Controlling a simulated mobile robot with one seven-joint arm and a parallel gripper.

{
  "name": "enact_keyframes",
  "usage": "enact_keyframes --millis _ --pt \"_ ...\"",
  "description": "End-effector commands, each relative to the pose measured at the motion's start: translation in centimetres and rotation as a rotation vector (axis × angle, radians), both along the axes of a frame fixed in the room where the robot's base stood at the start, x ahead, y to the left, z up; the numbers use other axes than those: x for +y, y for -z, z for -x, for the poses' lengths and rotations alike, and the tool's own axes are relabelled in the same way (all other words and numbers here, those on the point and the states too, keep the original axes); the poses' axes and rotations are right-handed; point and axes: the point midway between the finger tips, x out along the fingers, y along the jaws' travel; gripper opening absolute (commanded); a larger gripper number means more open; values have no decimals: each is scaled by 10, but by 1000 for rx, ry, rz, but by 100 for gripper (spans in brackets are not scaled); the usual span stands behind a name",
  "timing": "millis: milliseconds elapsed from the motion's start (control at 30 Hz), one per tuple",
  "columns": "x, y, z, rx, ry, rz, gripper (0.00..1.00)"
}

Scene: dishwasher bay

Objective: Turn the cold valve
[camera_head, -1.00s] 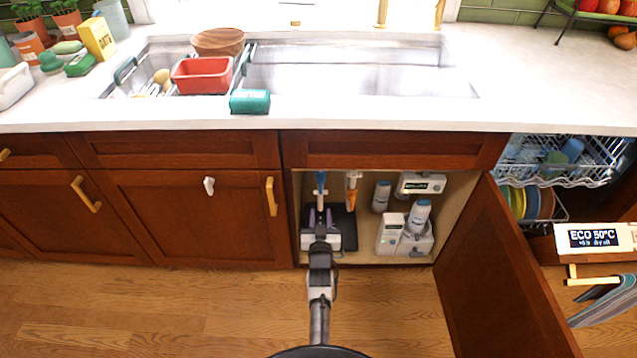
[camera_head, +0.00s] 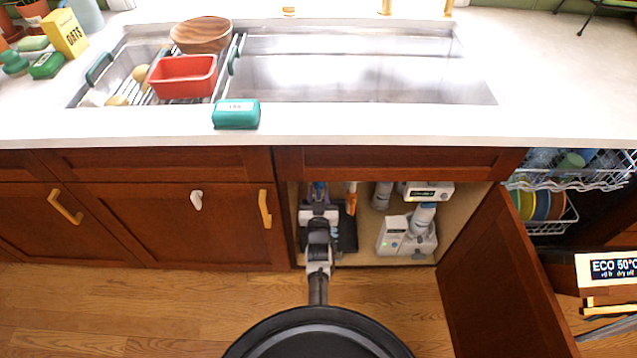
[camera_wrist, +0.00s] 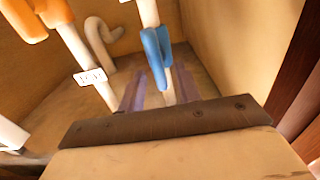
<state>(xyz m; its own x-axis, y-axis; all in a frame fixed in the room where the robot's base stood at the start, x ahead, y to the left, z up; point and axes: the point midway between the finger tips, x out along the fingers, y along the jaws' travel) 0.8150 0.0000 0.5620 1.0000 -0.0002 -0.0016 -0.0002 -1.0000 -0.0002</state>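The cold valve has a blue handle (camera_wrist: 158,55) on a white pipe inside the open sink cabinet; it also shows at the cabinet's left in the head view (camera_head: 319,188). An orange valve part (camera_head: 351,198) is to its right there and at the upper left in the wrist view (camera_wrist: 55,12). My gripper (camera_wrist: 158,92) reaches into the cabinet, its two purple fingers apart and pointing toward the blue handle. I see nothing held between them. Contact with the handle cannot be told. My arm hides the lower part of the cold pipe in the head view.
A white device (camera_head: 408,235) and bottles stand at the cabinet's right. The open cabinet door (camera_head: 505,280) juts out to the right, beside the open dishwasher rack (camera_head: 575,180). A hooked white pipe (camera_wrist: 100,40) and a labelled pipe (camera_wrist: 88,70) are close by.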

Motion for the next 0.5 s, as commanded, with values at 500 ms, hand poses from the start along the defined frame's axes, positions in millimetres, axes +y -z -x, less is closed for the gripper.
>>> enact_keyframes --millis 500 --pt "0 0 0 0 0 0 9"
